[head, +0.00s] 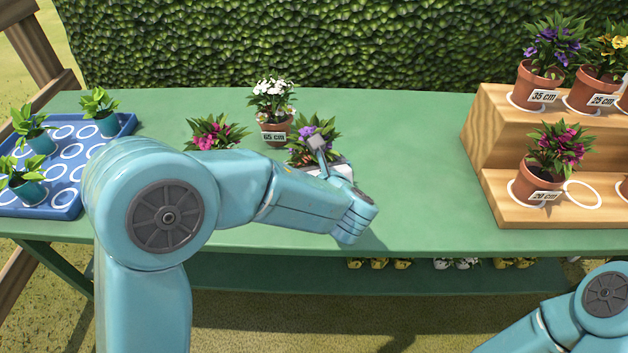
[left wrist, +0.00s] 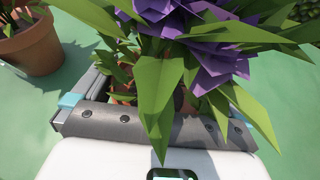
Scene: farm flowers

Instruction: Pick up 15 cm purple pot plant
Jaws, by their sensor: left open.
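A purple-flowered pot plant (head: 303,133) stands on the green table, left of centre in the head view. My left gripper (head: 320,152) is open at this plant, its jaws close around the pot, but contact cannot be told. In the left wrist view the purple flowers and leaves (left wrist: 215,60) fill the upper middle, hanging over the gripper and hiding most of the pot and one jaw. The pot's size label is hidden. Only my right arm shows, at the lower right of the head view; its gripper is out of view.
A white-flowered pot (head: 274,137) marked 65 cm stands just behind. A pink-flowered plant (head: 214,132) is to the left, partly behind my arm. A blue tray (head: 68,205) with seedlings is far left. A wooden stepped stand (head: 485,140) with labelled pots is right. The table's centre right is clear.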

